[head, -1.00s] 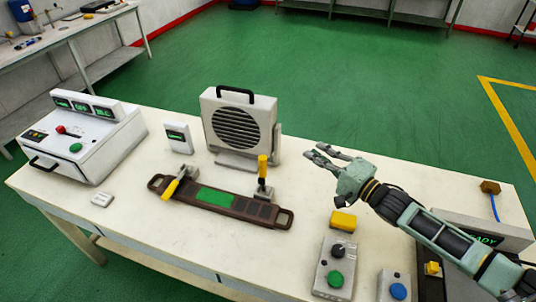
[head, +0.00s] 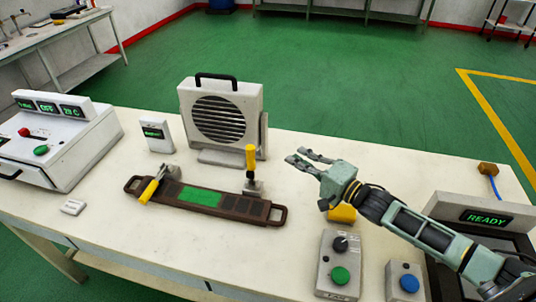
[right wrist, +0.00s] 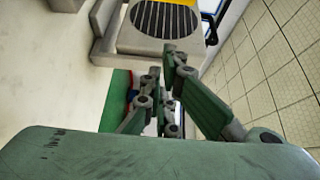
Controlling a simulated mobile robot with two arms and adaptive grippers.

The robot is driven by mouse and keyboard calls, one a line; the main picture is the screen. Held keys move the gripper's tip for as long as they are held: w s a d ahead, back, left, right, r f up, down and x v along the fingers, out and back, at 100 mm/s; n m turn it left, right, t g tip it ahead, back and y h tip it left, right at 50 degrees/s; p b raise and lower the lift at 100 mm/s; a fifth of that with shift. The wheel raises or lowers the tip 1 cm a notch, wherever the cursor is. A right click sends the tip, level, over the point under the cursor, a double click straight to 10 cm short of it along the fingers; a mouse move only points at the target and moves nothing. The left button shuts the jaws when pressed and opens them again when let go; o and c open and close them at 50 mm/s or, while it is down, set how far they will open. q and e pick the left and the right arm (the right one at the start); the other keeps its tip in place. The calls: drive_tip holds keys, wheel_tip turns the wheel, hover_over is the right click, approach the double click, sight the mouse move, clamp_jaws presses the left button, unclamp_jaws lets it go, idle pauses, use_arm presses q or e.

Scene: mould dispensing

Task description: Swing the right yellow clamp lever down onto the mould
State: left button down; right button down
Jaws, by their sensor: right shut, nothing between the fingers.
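The brown mould (head: 235,206) lies on the white table with a green panel on its top. The right yellow clamp lever (head: 250,158) stands upright on its bracket near the mould's right end. The left yellow clamp lever (head: 150,190) is tilted low, down over the mould's left part. My right gripper (head: 299,157) is shut and empty, held above the table to the right of the right lever and apart from it. Its fingers (right wrist: 165,65) also show in the right wrist view, where I cannot make out the mould or levers. My left gripper is out of view.
A heater-like grilled unit (head: 220,117) stands behind the mould. A button box with a green button (head: 338,270) and one with a blue button (head: 405,280) stand at front right, near a READY display (head: 487,217). A control cabinet (head: 70,150) is at left.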

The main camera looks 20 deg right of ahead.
sight(251, 167)
drive_tip(key=w+a+p, duration=0.4)
drive_tip(key=w+a, duration=0.2)
drive_tip(key=a, duration=0.1)
idle(0.8)
drive_tip(key=shift+w+a, duration=0.1)
drive_tip(key=shift+w, duration=0.05)
drive_tip(key=shift+s+a, duration=0.1)
drive_tip(key=shift+s, duration=0.1)
